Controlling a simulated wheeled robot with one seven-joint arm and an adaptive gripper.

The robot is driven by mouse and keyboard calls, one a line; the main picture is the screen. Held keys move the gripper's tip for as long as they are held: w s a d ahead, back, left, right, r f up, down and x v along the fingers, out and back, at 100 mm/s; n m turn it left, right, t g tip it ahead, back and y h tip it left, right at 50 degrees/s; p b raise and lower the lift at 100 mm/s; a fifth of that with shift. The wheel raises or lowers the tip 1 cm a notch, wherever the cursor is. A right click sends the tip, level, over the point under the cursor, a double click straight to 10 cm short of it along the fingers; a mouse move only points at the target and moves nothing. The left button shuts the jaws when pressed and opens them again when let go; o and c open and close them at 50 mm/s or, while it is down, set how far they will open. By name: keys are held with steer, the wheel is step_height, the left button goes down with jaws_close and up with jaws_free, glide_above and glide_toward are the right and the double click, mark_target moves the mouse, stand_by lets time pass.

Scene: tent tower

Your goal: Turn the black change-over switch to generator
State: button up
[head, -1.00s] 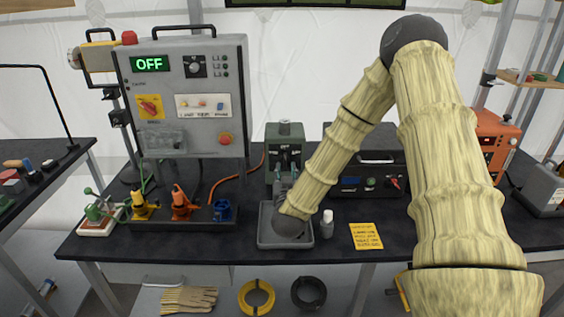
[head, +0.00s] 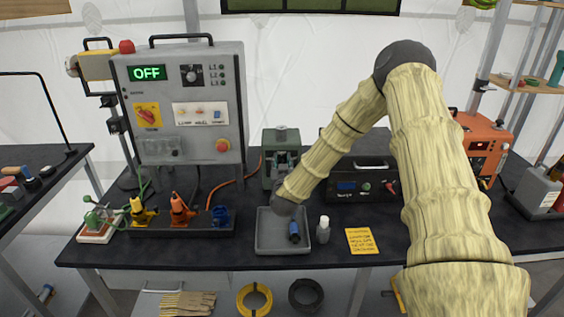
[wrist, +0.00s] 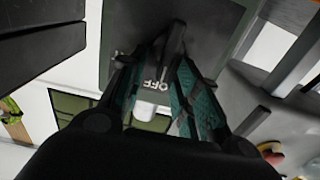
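The control cabinet (head: 190,105) stands at the back left of the bench, its green display reading OFF. My gripper (wrist: 160,95) shows in the wrist view with two teal-padded fingers apart. Beyond and between them is a grey-green face marked OFF (wrist: 158,80) with a dark lever-like part (wrist: 173,48); I cannot tell whether the fingers touch it. In the head view my arm largely hides the gripper, in front of a green-grey box (head: 281,141).
A grey tray (head: 263,242) holds a blue item (head: 294,231). Coloured connectors (head: 180,210) stand in a row at left. A dark case (head: 360,182) and an orange unit (head: 482,145) stand behind.

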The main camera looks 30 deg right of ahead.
steer(key=c, duration=0.7)
steer(key=shift+o, duration=0.2)
steer(key=shift+w+n, duration=0.1)
steer(key=shift+n, duration=0.3)
steer(key=shift+w+a+f+n+b, duration=0.25)
steer(key=shift+a+n+b, duration=0.15)
steer(key=shift+n, duration=1.45)
steer(key=shift+w+a+f+n+b, duration=0.1)
steer(key=shift+a+f+n+b, duration=0.35)
steer(key=shift+n, duration=1.45)
steer(key=shift+w+a+f+n+b, duration=0.15)
steer(key=shift+n+b, duration=0.4)
steer(key=shift+n, duration=1.3)
steer(key=shift+r, duration=0.1)
